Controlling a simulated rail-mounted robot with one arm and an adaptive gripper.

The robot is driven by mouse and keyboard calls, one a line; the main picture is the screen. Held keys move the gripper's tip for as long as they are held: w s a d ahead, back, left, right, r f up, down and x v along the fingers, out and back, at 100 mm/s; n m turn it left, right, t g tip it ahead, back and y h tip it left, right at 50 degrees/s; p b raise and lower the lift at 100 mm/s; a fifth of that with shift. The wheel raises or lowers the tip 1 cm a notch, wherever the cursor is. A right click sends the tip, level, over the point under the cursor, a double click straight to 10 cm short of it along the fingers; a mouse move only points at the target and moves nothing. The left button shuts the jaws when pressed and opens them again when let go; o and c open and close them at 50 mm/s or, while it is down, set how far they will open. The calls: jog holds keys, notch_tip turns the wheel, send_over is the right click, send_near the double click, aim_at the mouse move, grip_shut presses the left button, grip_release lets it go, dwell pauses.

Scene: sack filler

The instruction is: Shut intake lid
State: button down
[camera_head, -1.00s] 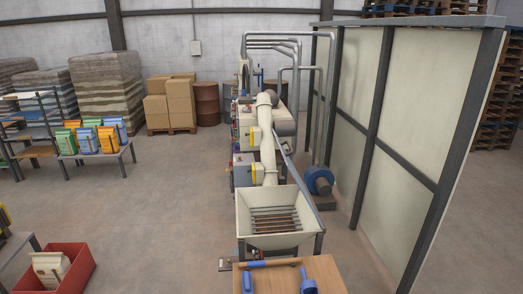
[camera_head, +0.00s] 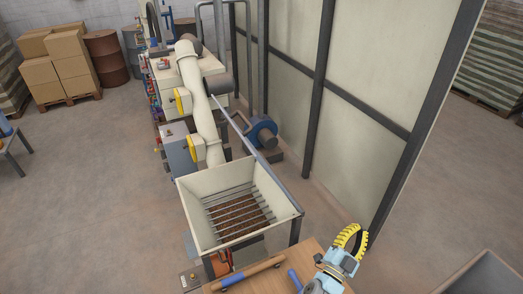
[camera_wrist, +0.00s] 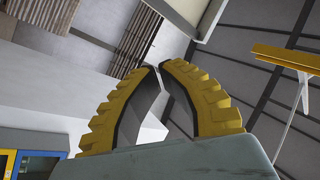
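The intake hopper (camera_head: 188,208) is a cream square funnel in the middle of the head view. Its top is open, and the grate bars (camera_head: 240,212) inside are visible. A thin grey bar or edge-on panel (camera_head: 255,152) slants along its right side up to the far machine; I cannot tell if this is the lid. No lid covers the hopper. My gripper (camera_head: 354,236) has yellow ribbed fingers and is right of the hopper, apart from it. In the wrist view the fingertips (camera_wrist: 159,67) meet or nearly meet, with nothing seen held between them.
A wooden table (camera_head: 262,278) with a wooden-handled tool (camera_head: 248,272) and a blue tool (camera_head: 295,278) stands in front of the hopper. A blue blower (camera_head: 263,133) and a panelled wall (camera_head: 350,130) are behind and right. Open floor (camera_head: 90,190) lies left.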

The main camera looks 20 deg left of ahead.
jog(key=w+a+r+n+g+y+b, duration=0.1)
jog(key=w+a+y, duration=0.45)
jog(key=w, duration=0.35)
jog(key=w+a+r+n+g+y+b, duration=0.1)
jog(key=w+a+n+g+y+b, duration=0.1)
jog(key=w+a+y, duration=0.4)
jog(key=s+a+r+n+g+y+b, duration=0.2)
jog(key=a+r+n+g+y, duration=0.5)
jog(key=a+r+y, duration=0.45)
jog(key=shift+h, duration=0.3)
jog(key=shift+w+a+f+p, duration=0.35)
jog(key=shift+w+a+p, duration=0.3)
jog(key=shift+a, duration=1.2)
jog(key=shift+w+a+f+p, duration=0.3)
jog(key=shift+w+a+p, duration=0.4)
jog(key=shift+a, duration=1.1)
jog(key=shift+w+a+f+p, duration=0.35)
jog(key=shift+w+a+p, duration=0.3)
jog(key=shift+a, duration=1.2)
jog(key=shift+s+f, duration=0.1)
jog(key=shift+s+a+f, duration=0.1)
jog(key=shift+s+a, duration=0.05)
